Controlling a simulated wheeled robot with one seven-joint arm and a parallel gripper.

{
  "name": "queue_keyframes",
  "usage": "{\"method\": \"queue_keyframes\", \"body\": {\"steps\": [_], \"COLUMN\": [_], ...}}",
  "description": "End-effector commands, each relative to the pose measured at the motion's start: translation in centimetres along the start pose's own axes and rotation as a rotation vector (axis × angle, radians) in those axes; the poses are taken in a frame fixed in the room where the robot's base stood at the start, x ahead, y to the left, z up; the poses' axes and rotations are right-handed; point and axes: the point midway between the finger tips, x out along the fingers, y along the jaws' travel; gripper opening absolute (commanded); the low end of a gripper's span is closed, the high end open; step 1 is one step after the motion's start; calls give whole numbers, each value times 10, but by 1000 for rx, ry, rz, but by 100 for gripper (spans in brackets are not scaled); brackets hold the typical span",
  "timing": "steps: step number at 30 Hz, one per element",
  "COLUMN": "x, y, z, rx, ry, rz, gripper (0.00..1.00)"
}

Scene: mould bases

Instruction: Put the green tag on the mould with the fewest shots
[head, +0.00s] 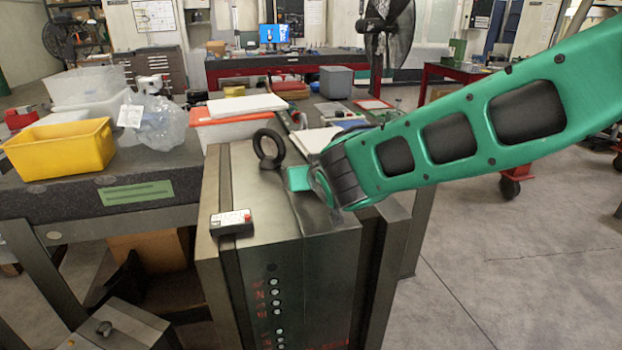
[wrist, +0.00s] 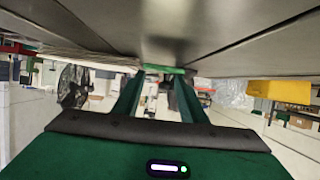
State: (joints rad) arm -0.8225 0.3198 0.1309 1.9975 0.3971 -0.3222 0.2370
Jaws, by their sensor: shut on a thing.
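A tall grey steel mould (head: 250,185) stands in the middle of the head view, with a black lifting ring (head: 268,150) on top. A small shot counter (head: 232,222) with a pale face and red button sits on its top near the left edge; its digits are too small to read. My gripper (wrist: 162,74) is shut on the green tag (wrist: 163,69), seen edge-on between the fingertips. In the head view the tag (head: 298,178) shows low over the mould's top, right of the ring. Whether it touches the surface cannot be told. My wrist hides the mould's right rear.
A lower grey block (head: 110,330) with a small dark fitting stands at bottom left. A dark bench (head: 100,205) behind it carries a yellow bin (head: 60,148), clear bins and a plastic bag (head: 160,122). A red-rimmed box (head: 233,127) stands behind the mould. Floor at right is open.

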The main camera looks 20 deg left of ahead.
Motion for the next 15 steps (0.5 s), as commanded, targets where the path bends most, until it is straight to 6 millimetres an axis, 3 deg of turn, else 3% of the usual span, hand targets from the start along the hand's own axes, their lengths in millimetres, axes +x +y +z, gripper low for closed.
{"method": "queue_keyframes", "body": {"steps": [4, 14, 15], "x": [6, 8, 8], "y": [-1, 0, 0], "z": [16, 18, 18], "rx": [0, 1, 1], "ry": [-1, 0, 0], "rz": [-1, 0, 0], "gripper": [16, 16, 43]}}
